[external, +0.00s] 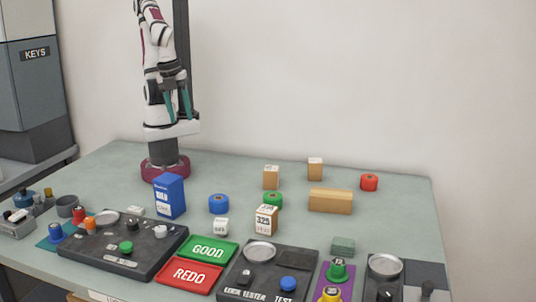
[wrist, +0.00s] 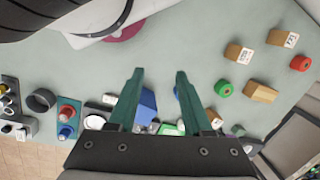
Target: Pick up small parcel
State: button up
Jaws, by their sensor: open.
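Several cardboard boxes could be the small parcel, and I cannot tell which is meant. Two small brown boxes, one at the back middle (external: 271,178) and one further right (external: 315,169), stand on the table. A box marked 325 (external: 266,220) stands nearer the front, and a longer box (external: 330,201) lies to the right. The wrist view shows the back boxes, one (wrist: 236,54) left of the other (wrist: 280,38), and the longer box (wrist: 260,92). My gripper (external: 178,118) is open and empty, high above the table's back left, apart from all boxes; its fingertips (wrist: 160,72) point down.
A tall blue box (external: 170,197) stands below and in front of my gripper. Blue (external: 219,204), green (external: 272,200) and red (external: 369,182) rolls stand among the boxes. Trays marked GOOD (external: 208,249) and REDO (external: 190,274), plus dark panels, fill the front.

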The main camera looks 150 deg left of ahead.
jog(key=o, duration=0.7)
jog(key=shift+c, duration=0.2)
jog(key=n+h, duration=0.2)
jog(key=n, duration=1.4)
send_over(271, 168)
notch_tip(271, 168, down, 5)
notch_tip(271, 168, down, 15)
